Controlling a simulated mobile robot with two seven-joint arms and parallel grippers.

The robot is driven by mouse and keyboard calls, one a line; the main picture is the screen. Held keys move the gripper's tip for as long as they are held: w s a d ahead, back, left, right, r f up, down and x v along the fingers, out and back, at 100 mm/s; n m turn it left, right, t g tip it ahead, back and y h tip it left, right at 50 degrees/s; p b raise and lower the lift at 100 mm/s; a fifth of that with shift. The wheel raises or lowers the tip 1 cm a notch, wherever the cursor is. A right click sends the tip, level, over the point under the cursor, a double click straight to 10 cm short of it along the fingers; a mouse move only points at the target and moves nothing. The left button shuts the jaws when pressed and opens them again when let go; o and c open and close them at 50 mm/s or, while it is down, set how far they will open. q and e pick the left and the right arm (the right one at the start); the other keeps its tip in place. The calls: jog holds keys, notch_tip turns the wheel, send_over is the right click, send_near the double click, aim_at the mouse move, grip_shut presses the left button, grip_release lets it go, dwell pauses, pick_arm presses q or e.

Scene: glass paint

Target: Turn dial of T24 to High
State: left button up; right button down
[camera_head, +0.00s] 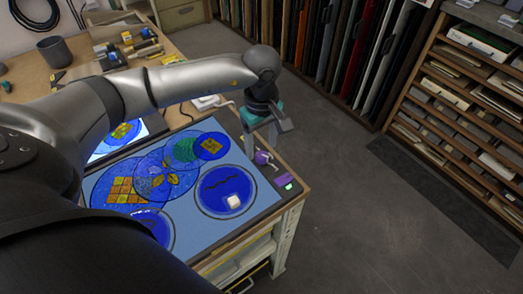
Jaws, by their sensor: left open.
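My left gripper (262,145) hangs from the arm that reaches across the workbench. It is open, with its fingers pointing down over the upper right edge of the lit glass panel (105,188). A small purple item (263,158) shows just below the fingers. I cannot tell whether they touch. A second small purple item with a bright green-white face (287,183) sits at the bench's right corner. No T24 label can be read, and I cannot tell which item carries the dial or how it is set. My right gripper is not in view.
A grey mug (54,51) and tools stand at the back left. Shelves (455,110) and upright sheets (345,45) line the far side. The floor (350,200) right of the bench is clear.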

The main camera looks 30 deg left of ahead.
aim_at(262, 158)
pick_arm(q)
jog(key=shift+f, duration=1.5)
jog(key=shift+c, duration=0.2)
grip_shut()
